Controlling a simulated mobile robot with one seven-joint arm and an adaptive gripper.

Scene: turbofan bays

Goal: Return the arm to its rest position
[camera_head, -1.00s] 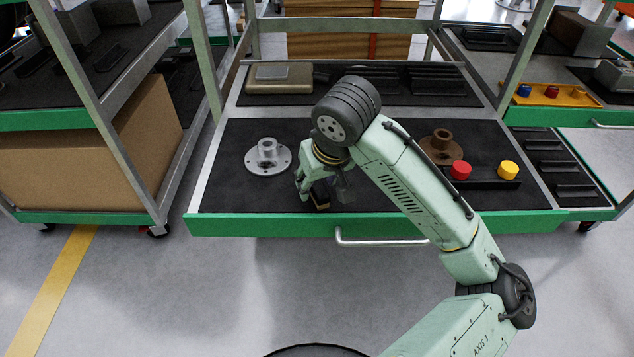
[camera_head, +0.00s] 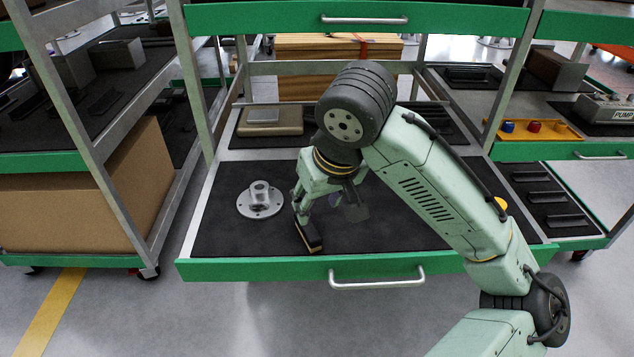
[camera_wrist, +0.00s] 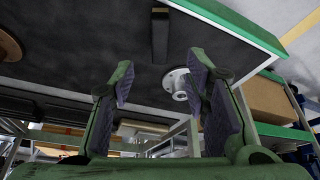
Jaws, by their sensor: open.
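My arm reaches from the lower right over the pulled-out drawer (camera_head: 225,268) of the middle bay. My gripper (camera_head: 330,222) is open over the drawer's dark mat, with nothing between its fingers. In the wrist view my gripper (camera_wrist: 166,88) shows both fingers spread apart. A silver flanged hub (camera_head: 259,201) sits on the mat left of the gripper, apart from it. The hub (camera_wrist: 175,84) also shows in the wrist view, beyond the fingers. A brown round part (camera_wrist: 8,45) shows at the wrist view's left edge. My arm hides it in the head view.
A yellow round piece (camera_head: 501,203) peeks out beside my forearm. A beige case (camera_head: 270,122) lies behind the drawer. A green upper drawer (camera_head: 450,20) spans above. Side bays stand left and right, one with a yellow tray (camera_head: 535,130). The floor in front is clear.

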